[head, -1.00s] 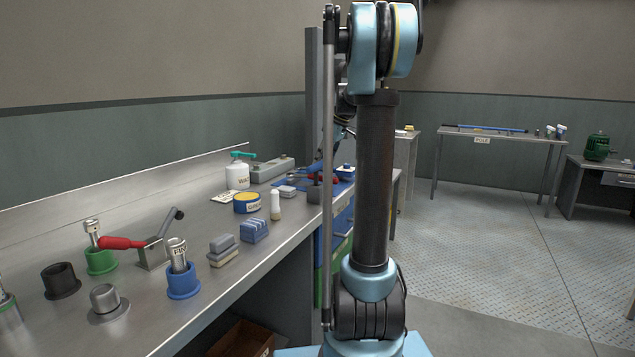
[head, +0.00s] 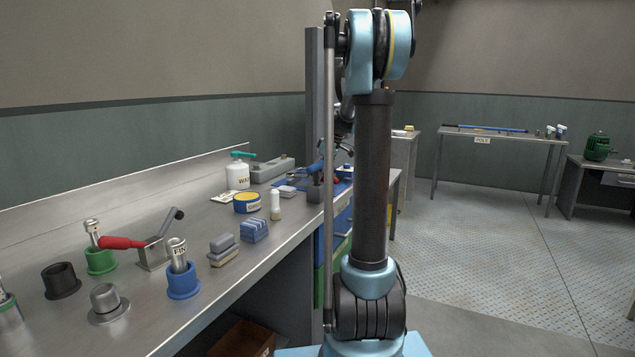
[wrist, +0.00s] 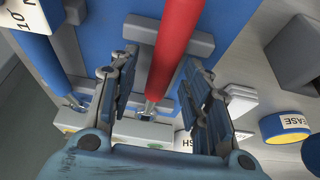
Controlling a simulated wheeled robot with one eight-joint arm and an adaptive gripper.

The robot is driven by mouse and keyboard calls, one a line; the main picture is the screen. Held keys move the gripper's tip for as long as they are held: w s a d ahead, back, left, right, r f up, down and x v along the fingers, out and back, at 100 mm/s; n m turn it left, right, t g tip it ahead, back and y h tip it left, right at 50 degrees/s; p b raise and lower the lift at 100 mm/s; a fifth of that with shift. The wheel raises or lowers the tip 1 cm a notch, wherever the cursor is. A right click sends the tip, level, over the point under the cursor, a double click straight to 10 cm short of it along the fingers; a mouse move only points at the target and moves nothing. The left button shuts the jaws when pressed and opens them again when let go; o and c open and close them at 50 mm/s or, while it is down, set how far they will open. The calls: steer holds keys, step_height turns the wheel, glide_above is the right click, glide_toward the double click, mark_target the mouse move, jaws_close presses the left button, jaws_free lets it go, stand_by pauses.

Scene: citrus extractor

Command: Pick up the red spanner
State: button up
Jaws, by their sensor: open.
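The red spanner (wrist: 175,45) shows in the wrist view as a thick red handle running from the top edge down to a metal end near the middle. It lies across a grey holder block on a blue surface. My gripper (wrist: 160,110) is open, with one finger on each side of the spanner and a visible gap to each. In the head view my gripper (head: 343,148) is small and partly hidden behind my arm, over the far end of the bench. The spanner cannot be made out clearly there.
A blue-and-yellow grease tin (wrist: 285,127), white blocks and a grey block (wrist: 300,55) lie to the right.

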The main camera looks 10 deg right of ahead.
steer(key=shift+f, duration=0.25)
stand_by(0.4)
jaws_close()
